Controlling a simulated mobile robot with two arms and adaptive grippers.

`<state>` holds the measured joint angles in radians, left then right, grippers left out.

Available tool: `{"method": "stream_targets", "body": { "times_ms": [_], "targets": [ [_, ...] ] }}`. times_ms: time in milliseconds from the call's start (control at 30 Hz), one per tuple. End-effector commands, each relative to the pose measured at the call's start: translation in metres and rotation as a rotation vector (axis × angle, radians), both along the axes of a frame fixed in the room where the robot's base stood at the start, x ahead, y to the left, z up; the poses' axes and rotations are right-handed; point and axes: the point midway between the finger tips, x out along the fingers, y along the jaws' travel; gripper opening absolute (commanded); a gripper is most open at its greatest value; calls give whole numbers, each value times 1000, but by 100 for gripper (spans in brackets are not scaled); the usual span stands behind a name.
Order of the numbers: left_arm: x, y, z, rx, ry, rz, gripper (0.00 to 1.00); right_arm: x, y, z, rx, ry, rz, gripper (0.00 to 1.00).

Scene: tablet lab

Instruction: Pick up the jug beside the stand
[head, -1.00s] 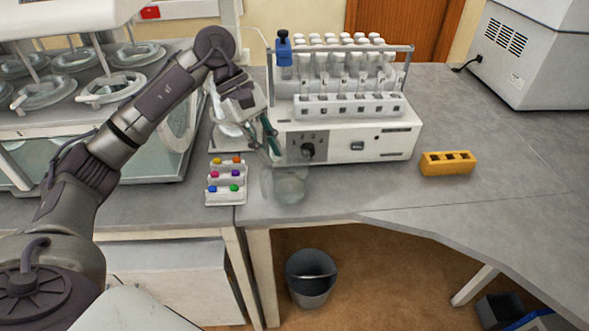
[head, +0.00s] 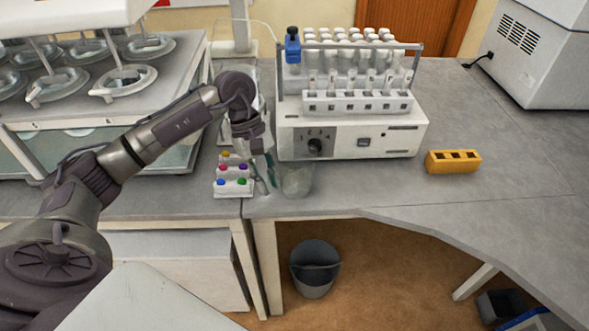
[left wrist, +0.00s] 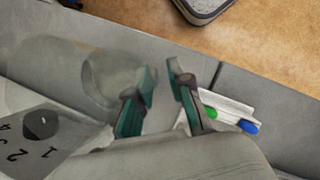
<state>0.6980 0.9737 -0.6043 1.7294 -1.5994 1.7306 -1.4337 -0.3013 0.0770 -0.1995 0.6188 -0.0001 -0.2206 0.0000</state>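A clear, see-through jug (head: 298,181) stands on the grey bench, just in front of the white unit with a tube rack (head: 352,137). In the left wrist view the jug (left wrist: 98,78) is at the left, faint against the bench. My left gripper (head: 268,181) points down close to the jug's left side in the head view. In the left wrist view its green-padded fingers (left wrist: 162,72) are apart, with bare bench showing between the tips. One finger overlaps the jug's edge; I cannot tell whether it touches. My right gripper is out of view.
A small white holder with coloured caps (head: 233,190) is close on the gripper's left. A yellow block (head: 453,161) lies to the right, with free bench between. The bench's front edge is near the jug; a grey bin (head: 314,270) stands on the floor below.

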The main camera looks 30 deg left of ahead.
Motion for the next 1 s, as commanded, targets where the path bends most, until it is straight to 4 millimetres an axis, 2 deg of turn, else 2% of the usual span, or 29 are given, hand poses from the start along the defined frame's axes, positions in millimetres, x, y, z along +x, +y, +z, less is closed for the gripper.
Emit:
{"method": "stream_targets", "body": {
  "times_ms": [33,200,433,567,1000],
  "targets": [
    [-3,-3,-5,-3,4,-1,20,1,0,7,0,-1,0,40],
    [-4,-9,-21,-1,0,-1,20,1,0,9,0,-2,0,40],
    [-3,-9,-23,-1,-1,-1,20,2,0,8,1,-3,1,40],
    [-3,-9,-23,-1,-1,-1,0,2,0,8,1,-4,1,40],
    [-3,-9,-22,-1,-3,0,0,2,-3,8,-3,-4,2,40]
  ]
}}
